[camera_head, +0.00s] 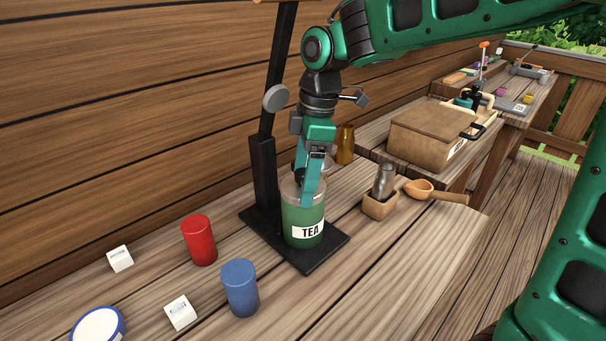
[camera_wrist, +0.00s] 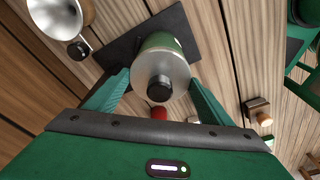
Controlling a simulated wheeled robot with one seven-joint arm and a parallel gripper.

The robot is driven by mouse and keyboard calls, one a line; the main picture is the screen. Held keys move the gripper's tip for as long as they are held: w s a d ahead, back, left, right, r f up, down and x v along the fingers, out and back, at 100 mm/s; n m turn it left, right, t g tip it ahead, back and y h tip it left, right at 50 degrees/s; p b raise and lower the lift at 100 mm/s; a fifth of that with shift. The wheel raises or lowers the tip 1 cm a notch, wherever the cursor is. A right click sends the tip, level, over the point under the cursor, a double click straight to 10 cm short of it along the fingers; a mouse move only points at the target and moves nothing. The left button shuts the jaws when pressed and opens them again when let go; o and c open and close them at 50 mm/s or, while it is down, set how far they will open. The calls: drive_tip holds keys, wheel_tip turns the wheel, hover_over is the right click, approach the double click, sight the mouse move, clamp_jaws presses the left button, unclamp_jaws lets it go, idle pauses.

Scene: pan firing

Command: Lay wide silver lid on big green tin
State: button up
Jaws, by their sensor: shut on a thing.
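The big green tin (camera_head: 303,226), labelled TEA, stands upright on a black base plate (camera_head: 324,252). The wide silver lid (camera_wrist: 158,64) with a black knob (camera_wrist: 160,88) is between my fingers in the wrist view, over the tin's mouth, and the green tin (camera_wrist: 159,42) shows beyond it. In the head view the lid (camera_head: 289,192) is at the tin's top, partly hidden by a finger. I cannot tell whether it rests fully on the rim. My gripper (camera_head: 307,198) points down and is shut on the lid, one finger on each side.
A black post (camera_head: 264,180) rises just behind the tin. A red canister (camera_head: 199,240), a blue canister (camera_head: 240,287) and white blocks (camera_head: 180,312) stand to the left.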

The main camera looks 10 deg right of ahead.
drive_tip(key=o, duration=1.1)
drive_tip(key=shift+o, duration=0.2)
wheel_tip(320, 180, up, 10)
drive_tip(key=d, duration=0.2)
drive_tip(key=s+d+f+m, duration=0.35)
drive_tip(key=d+m, duration=0.25)
drive_tip(key=d, duration=0.3)
drive_tip(key=s+d+f+m, duration=0.35)
drive_tip(key=d+m, duration=0.25)
drive_tip(key=d, duration=0.3)
drive_tip(key=s+d+f+m, duration=0.4)
drive_tip(key=s+d+m, duration=0.1)
drive_tip(key=s, duration=0.3)
drive_tip(key=s+d+f+m+h, duration=0.1)
drive_tip(key=s+d+f+m, duration=0.4)
drive_tip(key=s, duration=0.4)
drive_tip(key=shift+d+m+h, duration=0.3)
drive_tip(key=shift+d+m, duration=0.25)
drive_tip(key=shift+m, duration=0.45)
